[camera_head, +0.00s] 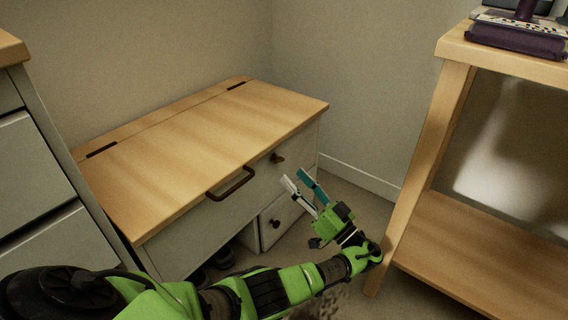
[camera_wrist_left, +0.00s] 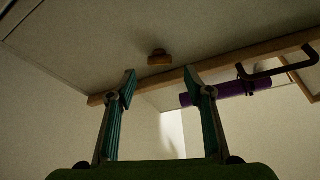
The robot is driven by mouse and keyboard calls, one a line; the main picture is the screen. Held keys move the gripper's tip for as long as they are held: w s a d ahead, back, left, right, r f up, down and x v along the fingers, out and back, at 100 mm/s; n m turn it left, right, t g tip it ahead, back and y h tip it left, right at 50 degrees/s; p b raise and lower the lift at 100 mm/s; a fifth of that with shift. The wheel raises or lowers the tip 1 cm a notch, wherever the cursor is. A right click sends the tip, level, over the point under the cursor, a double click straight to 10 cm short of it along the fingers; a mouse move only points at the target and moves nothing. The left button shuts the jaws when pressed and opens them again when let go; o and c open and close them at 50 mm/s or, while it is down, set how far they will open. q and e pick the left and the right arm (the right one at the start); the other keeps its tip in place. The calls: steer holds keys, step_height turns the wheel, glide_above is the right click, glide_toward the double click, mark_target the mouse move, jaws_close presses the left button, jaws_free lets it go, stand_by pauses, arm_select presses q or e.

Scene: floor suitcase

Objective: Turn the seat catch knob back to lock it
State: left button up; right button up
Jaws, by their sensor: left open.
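The seat catch knob (camera_head: 277,158) is a small brown knob high on the front of the wooden-topped bench (camera_head: 190,140), right of the dark lid handle (camera_head: 231,184). The lid lies closed. My left gripper (camera_head: 300,180) is open and empty, its teal and pale fingers pointing up toward the bench front, just right of and below the knob. In the left wrist view the knob (camera_wrist_left: 159,57) shows beyond and between the spread fingertips (camera_wrist_left: 160,76), not gripped. Its lock state cannot be told. My right gripper is not in view.
A small door with a lower knob (camera_head: 275,222) is under the bench front, beside an open bay holding dark shoes (camera_head: 222,259). A grey drawer cabinet (camera_head: 40,180) stands close on the left.

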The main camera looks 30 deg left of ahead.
mark_target(277, 159)
arm_select(q)
steer(key=x, duration=0.5)
steer(key=shift+a+r, duration=0.1)
steer(key=shift+a, duration=0.2)
steer(key=c, duration=1.1)
